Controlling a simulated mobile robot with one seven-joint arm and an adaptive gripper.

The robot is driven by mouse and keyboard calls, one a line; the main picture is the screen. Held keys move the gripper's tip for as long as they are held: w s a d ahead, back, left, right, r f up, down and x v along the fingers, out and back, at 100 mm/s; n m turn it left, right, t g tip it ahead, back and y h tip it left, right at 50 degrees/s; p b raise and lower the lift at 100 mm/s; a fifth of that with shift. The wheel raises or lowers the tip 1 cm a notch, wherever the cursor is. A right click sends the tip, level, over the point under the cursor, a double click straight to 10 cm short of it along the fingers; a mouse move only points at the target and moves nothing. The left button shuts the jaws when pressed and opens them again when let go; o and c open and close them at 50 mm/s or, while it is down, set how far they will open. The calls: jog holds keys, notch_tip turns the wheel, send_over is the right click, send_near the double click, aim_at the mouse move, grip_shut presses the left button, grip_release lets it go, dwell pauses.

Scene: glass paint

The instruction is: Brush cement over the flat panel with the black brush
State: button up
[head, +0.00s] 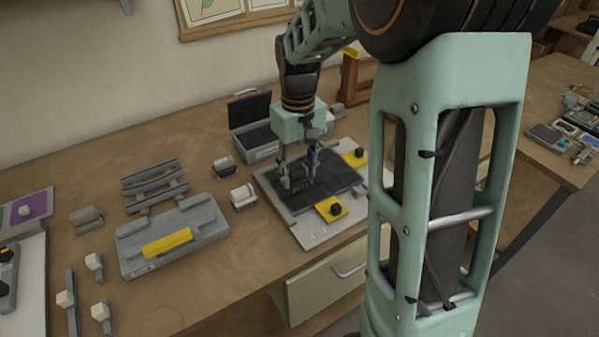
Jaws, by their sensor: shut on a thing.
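The flat panel (343,178) is dark and lies on a light grey board (312,238) on the workbench. Yellow clamps with black knobs sit at the panel's edges, one at the back right (355,158) and one at the front (331,209). My gripper (297,180) points down just over the left part of the panel. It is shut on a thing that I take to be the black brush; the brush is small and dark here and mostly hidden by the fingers. I cannot tell whether its bristles touch the panel. No cement can be made out on the panel.
An open grey case (262,153) with a dark lid stands behind the board. Two small blocks (243,196) sit left of it. A grey fixture with a yellow bar (168,243) lies further left. My arm's large link hides the bench's right part.

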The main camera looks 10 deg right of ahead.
jog(key=shift+r+p, duration=1.3)
jog(key=shift+r, duration=0.7)
